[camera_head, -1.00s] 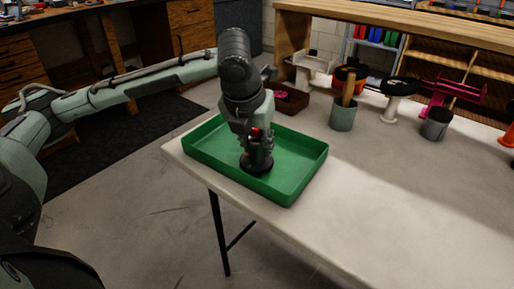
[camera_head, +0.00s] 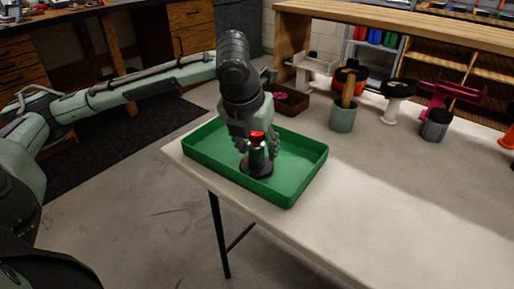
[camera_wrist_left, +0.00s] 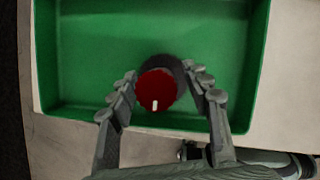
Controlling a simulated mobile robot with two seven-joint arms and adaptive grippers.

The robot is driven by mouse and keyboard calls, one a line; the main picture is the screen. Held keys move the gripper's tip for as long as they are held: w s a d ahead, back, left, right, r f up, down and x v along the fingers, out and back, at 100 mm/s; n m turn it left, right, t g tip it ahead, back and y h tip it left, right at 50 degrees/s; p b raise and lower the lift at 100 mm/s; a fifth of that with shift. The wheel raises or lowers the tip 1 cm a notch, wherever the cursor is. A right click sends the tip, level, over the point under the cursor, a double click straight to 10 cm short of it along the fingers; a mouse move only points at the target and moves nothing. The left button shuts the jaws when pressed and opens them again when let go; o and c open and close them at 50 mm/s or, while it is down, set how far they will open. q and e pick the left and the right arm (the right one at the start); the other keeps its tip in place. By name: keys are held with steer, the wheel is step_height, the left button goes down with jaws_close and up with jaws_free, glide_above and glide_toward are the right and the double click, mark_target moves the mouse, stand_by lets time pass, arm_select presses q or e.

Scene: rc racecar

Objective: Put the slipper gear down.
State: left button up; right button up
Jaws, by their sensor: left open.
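The slipper gear (camera_head: 257,167) has a wide dark disc at the bottom and an upright stem with a red top. It stands upright in the green tray (camera_head: 293,192), near the front wall. In the left wrist view, the red top of the slipper gear (camera_wrist_left: 157,90) has a white mark and covers much of the dark disc. My left gripper (camera_head: 256,143) points down over it and is open, with one finger on each side of the red top. In the left wrist view, gaps show between the fingers and the red top. My right gripper is not in view.
The tray sits at the table's (camera_head: 330,220) left corner and is otherwise empty. Behind it are a dark red box (camera_head: 291,103), a grey-green cup (camera_head: 342,118) with a wooden handle in it, a black-topped white stand (camera_head: 391,108) and a grey cup (camera_head: 436,124). The front table area is clear.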

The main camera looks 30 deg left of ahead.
arm_select(q)
steer(key=p+v, duration=0.2)
steer(key=v, duration=0.9)
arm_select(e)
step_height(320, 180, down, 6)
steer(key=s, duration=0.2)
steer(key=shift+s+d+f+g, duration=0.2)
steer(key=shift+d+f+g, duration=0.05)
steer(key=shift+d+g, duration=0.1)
